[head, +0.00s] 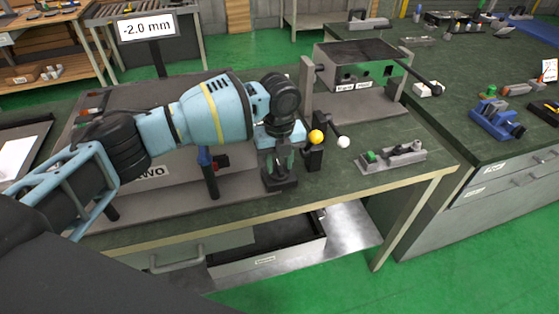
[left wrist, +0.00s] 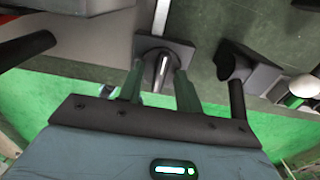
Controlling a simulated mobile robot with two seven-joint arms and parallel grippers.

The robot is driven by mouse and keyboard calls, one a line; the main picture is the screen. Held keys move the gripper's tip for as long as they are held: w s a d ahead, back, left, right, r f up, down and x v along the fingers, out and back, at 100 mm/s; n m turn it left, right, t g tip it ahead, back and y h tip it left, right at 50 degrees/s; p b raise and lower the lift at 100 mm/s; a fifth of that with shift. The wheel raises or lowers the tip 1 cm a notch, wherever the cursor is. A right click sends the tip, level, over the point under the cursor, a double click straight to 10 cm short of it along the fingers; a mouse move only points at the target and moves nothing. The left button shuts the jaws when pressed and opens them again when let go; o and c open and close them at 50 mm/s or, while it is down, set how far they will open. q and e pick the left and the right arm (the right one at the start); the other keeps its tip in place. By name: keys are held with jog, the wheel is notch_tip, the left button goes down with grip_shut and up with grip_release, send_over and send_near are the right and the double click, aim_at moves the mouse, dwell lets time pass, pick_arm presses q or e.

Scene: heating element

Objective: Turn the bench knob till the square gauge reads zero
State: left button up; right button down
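The gauge sign (head: 147,27), a white rectangular panel on a dark post at the back left, reads -2.0 mm. The bench knob stands on a dark square base (head: 281,184) near the bench's front edge. In the left wrist view the knob is a grey upright piece (left wrist: 161,70) on that base. My left gripper (head: 280,163) points down over it, with its two green fingers (left wrist: 160,82) on either side of the knob. Whether the fingers press on it is unclear. My right gripper is not in view.
Right of the knob stand a dark post with a yellow ball (head: 316,136) and a lever with a white ball (head: 343,142). A blue-topped handle (head: 205,157) is to the left. A grey box device (head: 362,65) stands behind. A drawer (head: 265,246) is open below.

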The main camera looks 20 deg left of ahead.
pick_arm(q)
grip_shut()
